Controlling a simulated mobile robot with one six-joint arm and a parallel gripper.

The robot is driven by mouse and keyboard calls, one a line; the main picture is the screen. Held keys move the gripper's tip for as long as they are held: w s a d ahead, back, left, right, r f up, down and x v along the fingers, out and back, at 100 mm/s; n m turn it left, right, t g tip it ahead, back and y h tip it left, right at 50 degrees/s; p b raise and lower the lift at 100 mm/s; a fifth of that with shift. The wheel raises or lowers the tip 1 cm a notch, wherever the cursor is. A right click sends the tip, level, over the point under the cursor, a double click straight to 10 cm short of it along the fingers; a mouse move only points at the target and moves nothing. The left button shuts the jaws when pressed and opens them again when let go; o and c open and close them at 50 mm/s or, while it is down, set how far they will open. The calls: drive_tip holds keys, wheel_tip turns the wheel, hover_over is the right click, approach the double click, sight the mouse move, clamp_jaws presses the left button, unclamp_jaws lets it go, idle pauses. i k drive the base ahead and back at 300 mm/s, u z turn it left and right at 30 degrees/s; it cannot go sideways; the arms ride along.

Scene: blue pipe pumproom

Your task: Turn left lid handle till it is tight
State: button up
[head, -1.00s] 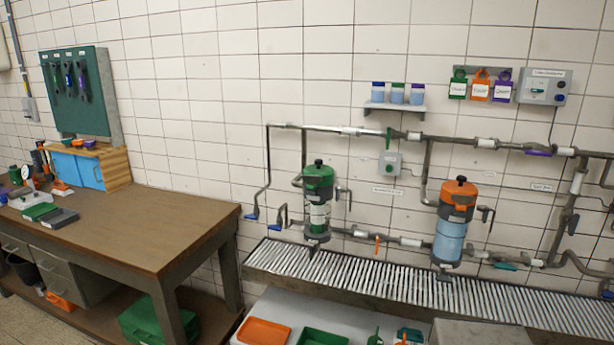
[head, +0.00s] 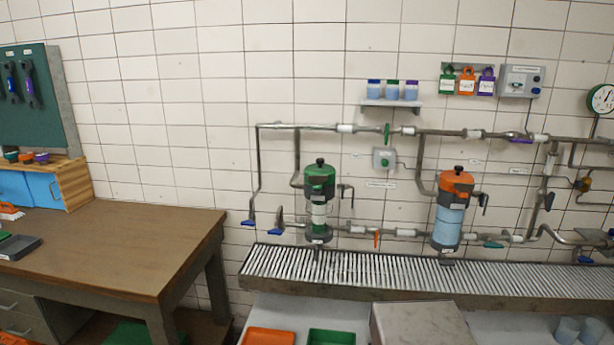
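Two filter housings hang on the wall pipes in the head view. The left one has a green lid (head: 320,178) with a dark knob-like handle (head: 320,162) on top and a clear body (head: 319,214) with a green and white filling. The right one has an orange lid (head: 457,183) with a dark knob (head: 459,169) and a clear body with blue content (head: 448,226). Both stand upright and look closed; how tight the lids are cannot be told. My gripper is not in view.
A slatted drain grate (head: 400,272) runs below the housings. A brown workbench (head: 110,240) stands at the left. An orange tray (head: 268,337), a green tray (head: 331,337) and a grey box (head: 418,325) sit below the grate. Pipes and blue valve handles (head: 275,231) flank the left housing.

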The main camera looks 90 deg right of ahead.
sight(316, 179)
drive_tip(key=i, duration=0.75)
drive_tip(key=u, duration=1.05)
drive_tip(key=k, duration=0.1)
drive_tip(key=z, duration=3.1)
drive_tip(key=i, duration=0.55)
drive_tip(key=z, duration=0.05)
